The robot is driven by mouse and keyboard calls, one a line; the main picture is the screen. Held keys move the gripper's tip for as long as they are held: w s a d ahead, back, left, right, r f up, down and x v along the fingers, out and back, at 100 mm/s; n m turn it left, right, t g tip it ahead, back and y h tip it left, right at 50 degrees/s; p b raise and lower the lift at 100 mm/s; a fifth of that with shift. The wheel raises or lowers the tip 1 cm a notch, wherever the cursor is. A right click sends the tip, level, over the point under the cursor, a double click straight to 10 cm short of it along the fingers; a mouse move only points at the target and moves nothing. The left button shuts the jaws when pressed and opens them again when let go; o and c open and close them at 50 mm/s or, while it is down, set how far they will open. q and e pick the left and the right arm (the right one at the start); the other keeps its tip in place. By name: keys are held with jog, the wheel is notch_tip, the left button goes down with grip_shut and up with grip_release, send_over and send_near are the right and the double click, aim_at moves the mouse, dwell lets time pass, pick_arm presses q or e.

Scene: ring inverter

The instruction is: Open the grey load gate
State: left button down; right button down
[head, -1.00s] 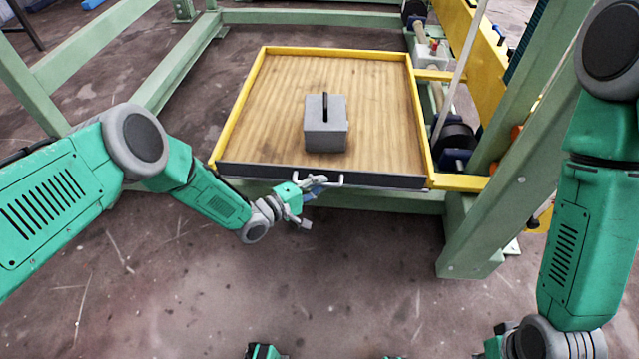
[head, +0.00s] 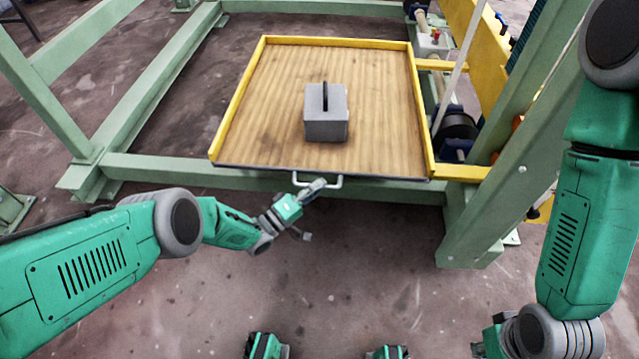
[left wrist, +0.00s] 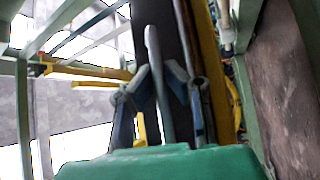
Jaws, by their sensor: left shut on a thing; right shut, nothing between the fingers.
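The grey load gate (head: 240,170) runs along the front edge of the wooden tray and shows only as a thin dark strip in the head view. Its pale handle (head: 339,182) sticks out at the front middle. My left gripper (head: 314,188) is shut on this handle. In the left wrist view its two fingers (left wrist: 160,95) stand on either side of the pale handle bar (left wrist: 153,45), with a dark panel behind. My right gripper (head: 484,347) is shut and empty at the lower right, mostly hidden by its wrist.
A grey block (head: 326,125) with a dark slot stands on the wooden tray (head: 270,90), which has yellow side rails (head: 238,100). Green frame posts (head: 490,205) stand to the right, and a green beam (head: 150,168) runs to the left. The floor in front is clear.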

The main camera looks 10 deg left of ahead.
pick_arm(q)
jog(key=shift+s+a+f+m+h, duration=0.15)
jog(key=shift+a+f+m+h, duration=0.05)
jog(key=shift+f+m+h, duration=0.15)
dwell(0.6)
jog(key=c, duration=1.6)
grip_release()
jog(key=shift+r, duration=0.1)
jog(key=shift+s+a, duration=0.2)
jog(key=v, duration=1.1)
jog(key=shift+s+f, duration=0.15)
jog(key=shift+f, duration=0.25)
jog(key=shift+a, duration=0.15)
